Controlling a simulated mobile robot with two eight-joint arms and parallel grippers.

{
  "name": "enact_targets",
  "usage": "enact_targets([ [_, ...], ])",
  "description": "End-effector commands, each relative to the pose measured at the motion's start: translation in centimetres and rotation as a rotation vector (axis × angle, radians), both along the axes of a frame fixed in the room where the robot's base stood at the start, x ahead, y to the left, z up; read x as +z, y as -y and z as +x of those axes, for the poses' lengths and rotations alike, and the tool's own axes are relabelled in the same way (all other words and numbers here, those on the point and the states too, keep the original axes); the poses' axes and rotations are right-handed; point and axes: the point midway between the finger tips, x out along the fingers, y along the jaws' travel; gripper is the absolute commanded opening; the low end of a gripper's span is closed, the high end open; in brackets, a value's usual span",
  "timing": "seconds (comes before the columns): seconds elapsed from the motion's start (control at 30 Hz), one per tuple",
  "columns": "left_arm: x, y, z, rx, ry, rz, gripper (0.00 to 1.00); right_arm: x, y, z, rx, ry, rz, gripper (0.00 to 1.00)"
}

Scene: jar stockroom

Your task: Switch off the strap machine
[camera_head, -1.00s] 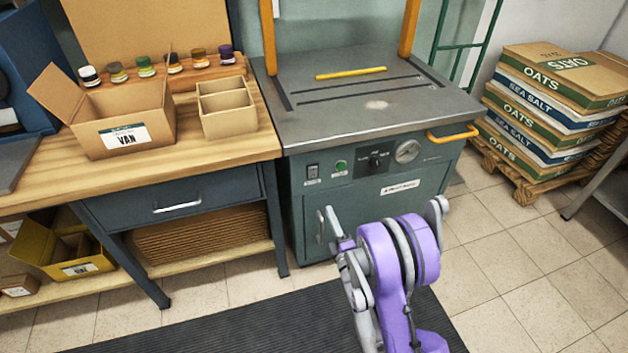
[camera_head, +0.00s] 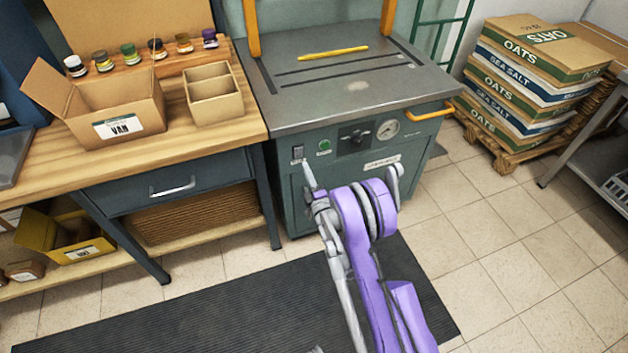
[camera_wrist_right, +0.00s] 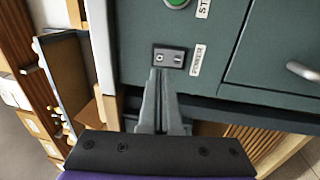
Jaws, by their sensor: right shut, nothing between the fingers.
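The strap machine (camera_head: 310,112) is a dark green cabinet with a grey top, an orange arch and a yellow bar on top. Its dark power switch (camera_head: 297,153) sits at the left of the front panel. In the right wrist view the switch (camera_wrist_right: 168,57) is a rocker with marks on it, beside a label reading POWER. My right gripper (camera_head: 307,167) is shut and empty, its tips just below the switch. In the right wrist view the fingertips (camera_wrist_right: 159,72) reach the switch's lower edge; I cannot tell whether they touch. My left gripper is out of view.
An orange handle (camera_head: 430,112) sticks out at the right. A wooden workbench (camera_head: 195,140) stands at the left. A dark mat (camera_head: 200,310) covers the floor in front.

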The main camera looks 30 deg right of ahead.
Motion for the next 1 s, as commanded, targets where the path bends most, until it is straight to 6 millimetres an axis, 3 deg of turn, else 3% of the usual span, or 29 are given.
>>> enact_targets([
  [0.1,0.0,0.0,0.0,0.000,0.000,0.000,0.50,0.2,0.5,2.3,0.000,0.000,0.001,0.00],
  [0.33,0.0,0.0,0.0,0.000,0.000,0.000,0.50,0.5,1.2,4.8,0.000,-0.001,0.001,0.00],
  [1.0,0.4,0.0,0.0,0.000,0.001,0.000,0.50,0.9,1.4,5.9,0.002,-0.061,0.014,0.00],
])
